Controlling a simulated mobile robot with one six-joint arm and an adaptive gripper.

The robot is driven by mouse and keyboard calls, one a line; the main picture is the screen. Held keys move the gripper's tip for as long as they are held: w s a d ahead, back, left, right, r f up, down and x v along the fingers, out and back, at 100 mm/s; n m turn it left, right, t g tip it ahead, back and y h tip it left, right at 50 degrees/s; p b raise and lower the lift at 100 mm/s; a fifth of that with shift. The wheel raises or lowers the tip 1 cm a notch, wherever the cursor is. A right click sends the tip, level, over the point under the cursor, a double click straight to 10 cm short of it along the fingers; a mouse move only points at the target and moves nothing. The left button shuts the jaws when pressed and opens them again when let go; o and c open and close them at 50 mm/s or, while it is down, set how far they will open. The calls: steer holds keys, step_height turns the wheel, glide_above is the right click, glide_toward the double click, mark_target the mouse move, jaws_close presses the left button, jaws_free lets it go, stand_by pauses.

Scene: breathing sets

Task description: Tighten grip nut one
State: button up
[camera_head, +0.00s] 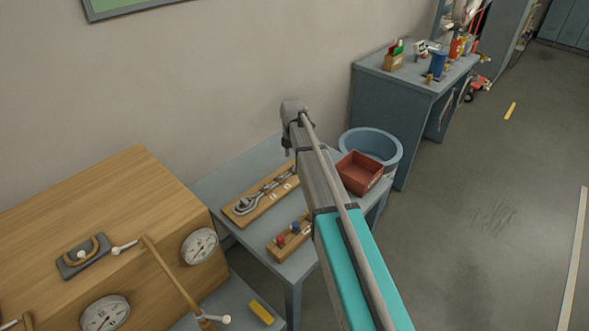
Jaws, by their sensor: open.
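My arm (364,262), with teal and grey links, rises from the bottom centre to a dark grey joint (291,112) near the wall. No gripper fingers show, so I cannot see whether they hold anything. A wooden cabinet (130,190) at left carries round gauges, one on its right side (199,246) and one lower (104,313). A dark plate with a curved handle and a white-tipped pin (84,254) is on it. A wooden rod (172,277) with a white-tipped pin at each end slants beside it. I cannot tell which part is grip nut one.
A grey bench (222,178) holds a wooden board with wrenches (242,210), a wooden block with red and blue knobs (275,247), and a red tray (360,173). A blue-grey bin (371,141) stands behind. A yellow block (261,312) lies low. Floor at right is mostly clear.

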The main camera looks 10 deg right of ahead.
mark_target(293, 166)
steer(key=shift+f+b, duration=1.6)
steer(key=shift+f, duration=0.3)
steer(key=shift+c, duration=0.2)
jaws_close()
steer(key=shift+d, duration=0.15)
